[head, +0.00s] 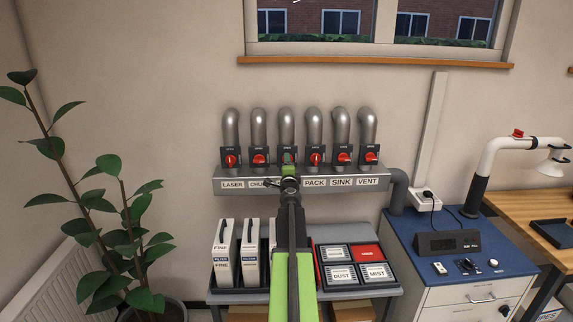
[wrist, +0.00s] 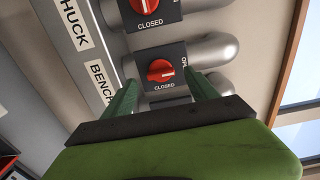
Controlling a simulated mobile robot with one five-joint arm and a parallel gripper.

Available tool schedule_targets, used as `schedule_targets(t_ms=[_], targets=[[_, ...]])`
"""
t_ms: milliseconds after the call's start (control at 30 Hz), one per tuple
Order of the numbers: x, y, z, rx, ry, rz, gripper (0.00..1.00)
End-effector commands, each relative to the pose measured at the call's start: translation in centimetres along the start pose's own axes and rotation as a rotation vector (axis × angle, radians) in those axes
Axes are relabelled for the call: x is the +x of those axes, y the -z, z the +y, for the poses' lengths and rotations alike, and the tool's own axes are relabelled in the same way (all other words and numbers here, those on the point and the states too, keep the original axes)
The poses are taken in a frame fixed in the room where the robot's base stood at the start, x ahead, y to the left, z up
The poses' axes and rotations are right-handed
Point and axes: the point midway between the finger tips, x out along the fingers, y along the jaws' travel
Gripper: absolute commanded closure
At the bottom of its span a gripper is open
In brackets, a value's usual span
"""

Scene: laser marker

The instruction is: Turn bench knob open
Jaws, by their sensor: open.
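The bench knob (wrist: 160,70) is red, on a dark plate beside the BENCH label (wrist: 98,85) in the wrist view. Its white mark lies roughly level in the picture, on the right side. CLOSED is printed below it, and partly seen lettering stands at the plate's right edge. My gripper (wrist: 160,95) is open and empty, its green fingers spread to the left and right just below the knob in the picture. Contact cannot be told. In the head view my gripper (head: 289,172) covers the bench knob and its label.
The chuck knob (head: 259,159) and the pack knob (head: 315,159) stand close on either side, along the grey labelled rail (head: 222,187). Metal pipes rise above the knobs. Below is a shelf with filter boxes (head: 250,255). A blue-topped cabinet (head: 410,240) stands right, a plant (head: 110,230) left.

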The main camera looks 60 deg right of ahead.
Motion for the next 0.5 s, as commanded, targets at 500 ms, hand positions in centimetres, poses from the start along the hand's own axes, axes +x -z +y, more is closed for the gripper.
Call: schedule_targets(t_ms=[500], targets=[[-12.5, -0.1, 0.0, 0.0, 0.0, -0.001, 0.33]])
